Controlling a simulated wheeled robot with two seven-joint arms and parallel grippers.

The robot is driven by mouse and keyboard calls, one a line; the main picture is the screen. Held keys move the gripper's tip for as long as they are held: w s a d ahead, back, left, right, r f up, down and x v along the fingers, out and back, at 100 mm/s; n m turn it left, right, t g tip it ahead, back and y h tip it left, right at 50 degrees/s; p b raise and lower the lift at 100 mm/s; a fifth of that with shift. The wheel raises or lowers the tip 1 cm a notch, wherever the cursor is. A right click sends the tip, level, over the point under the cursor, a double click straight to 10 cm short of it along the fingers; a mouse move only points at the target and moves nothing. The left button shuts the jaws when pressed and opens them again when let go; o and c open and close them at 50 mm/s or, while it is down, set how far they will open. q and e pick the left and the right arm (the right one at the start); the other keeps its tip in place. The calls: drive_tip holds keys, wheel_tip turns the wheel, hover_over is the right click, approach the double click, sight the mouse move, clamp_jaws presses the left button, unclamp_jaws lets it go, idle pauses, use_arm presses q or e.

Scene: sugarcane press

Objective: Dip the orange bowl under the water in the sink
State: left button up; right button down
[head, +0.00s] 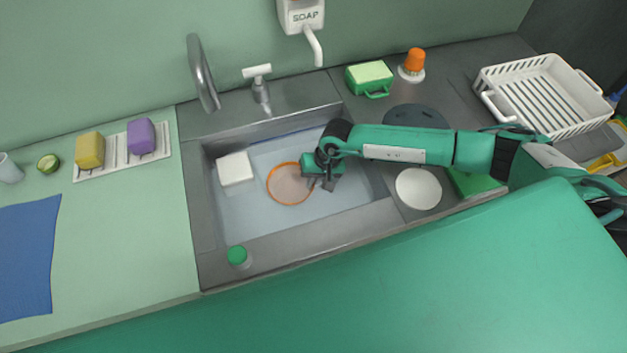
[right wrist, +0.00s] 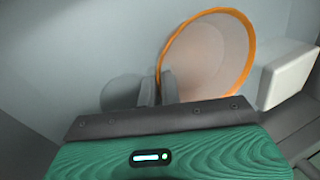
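The orange bowl (head: 290,184) is in the sink (head: 222,212), with its orange rim and pale inside facing up. Water fills the basin around it, and I cannot tell how deep the bowl sits in it. My right gripper (head: 322,180) reaches into the sink from the right, at the bowl's right edge. In the right wrist view, the fingers (right wrist: 159,89) are close together with the bowl's rim (right wrist: 250,45) running between them, one finger inside and one outside. My left gripper is not in view.
A white block (head: 235,168) is in the basin left of the bowl. The faucet (head: 202,75) rises behind the sink. A green-capped item (head: 237,255) stands at the front edge. A white plate (head: 418,188) and white rack (head: 545,95) are to the right.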

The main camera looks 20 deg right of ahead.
drive_tip(key=shift+w+d+b, duration=0.15)
drive_tip(key=shift+w+b, duration=0.15)
drive_tip(key=shift+b, duration=0.15)
